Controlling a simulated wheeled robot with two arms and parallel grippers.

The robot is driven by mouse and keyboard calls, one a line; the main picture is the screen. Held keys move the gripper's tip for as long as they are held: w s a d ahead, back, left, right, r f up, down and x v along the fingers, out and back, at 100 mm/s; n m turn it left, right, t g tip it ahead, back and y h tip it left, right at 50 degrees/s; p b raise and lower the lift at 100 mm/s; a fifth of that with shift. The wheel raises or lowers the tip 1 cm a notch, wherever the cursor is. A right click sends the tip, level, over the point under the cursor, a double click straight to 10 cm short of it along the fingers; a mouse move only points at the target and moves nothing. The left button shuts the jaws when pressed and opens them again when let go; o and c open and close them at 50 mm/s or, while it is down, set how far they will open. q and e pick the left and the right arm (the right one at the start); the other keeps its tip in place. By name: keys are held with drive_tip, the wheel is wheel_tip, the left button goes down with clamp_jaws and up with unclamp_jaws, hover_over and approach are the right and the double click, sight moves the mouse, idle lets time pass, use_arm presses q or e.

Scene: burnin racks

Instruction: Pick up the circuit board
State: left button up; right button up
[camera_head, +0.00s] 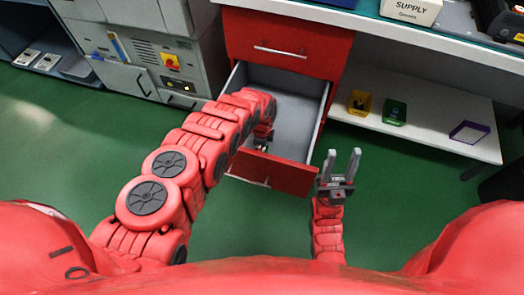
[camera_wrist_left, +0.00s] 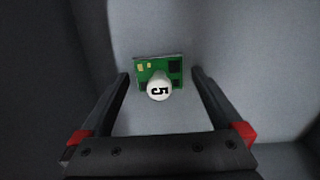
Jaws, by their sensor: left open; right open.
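The circuit board (camera_wrist_left: 146,73) is green with dark chips and a white round part marked 5. In the left wrist view it lies on the grey floor of the drawer (camera_wrist_left: 205,50), between and a little beyond my left gripper's fingertips. My left gripper (camera_wrist_left: 158,84) is open, one finger on each side of the board, and empty. In the head view my left arm reaches down into the open red drawer (camera_head: 283,172), and the arm hides most of that gripper and the board. My right gripper (camera_head: 343,160) is open and empty, to the right of the drawer.
A white low shelf (camera_head: 440,142) at the right holds a yellow item (camera_head: 360,103), a green item (camera_head: 394,112) and a purple-edged tray (camera_head: 470,131). A grey cabinet (camera_head: 140,50) stands at the left. The drawer walls surround my left gripper. Green floor is free in front.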

use_arm(q)
drive_tip(key=shift+c, duration=0.2)
drive_tip(key=c, duration=1.2)
drive_tip(key=shift+r, duration=0.2)
